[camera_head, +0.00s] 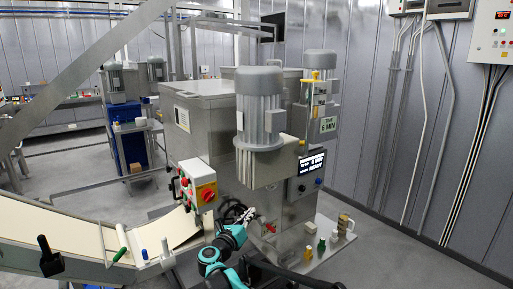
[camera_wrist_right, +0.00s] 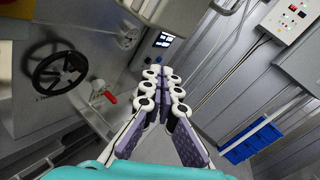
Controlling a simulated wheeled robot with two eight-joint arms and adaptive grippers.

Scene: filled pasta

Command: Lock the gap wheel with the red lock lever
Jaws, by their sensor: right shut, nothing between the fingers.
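The gap wheel is a black handwheel (camera_wrist_right: 60,68) on a grey machine panel at the left of the right wrist view. The red lock lever (camera_wrist_right: 110,97) sticks out beside the wheel's lower right, on the same panel. My right gripper (camera_wrist_right: 163,66) is shut and empty, to the right of both wheel and lever in that view, and apart from them. In the head view the right gripper (camera_head: 246,214) is in front of the steel machine, and a small red part (camera_head: 271,227) shows just right of it. My left gripper is not in view.
A white conveyor belt (camera_head: 60,232) runs in from the left. A control box with a red-yellow switch (camera_head: 206,193) stands close left of my right gripper. A base plate with coloured parts (camera_head: 325,246) lies to the right. Open floor lies farther right.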

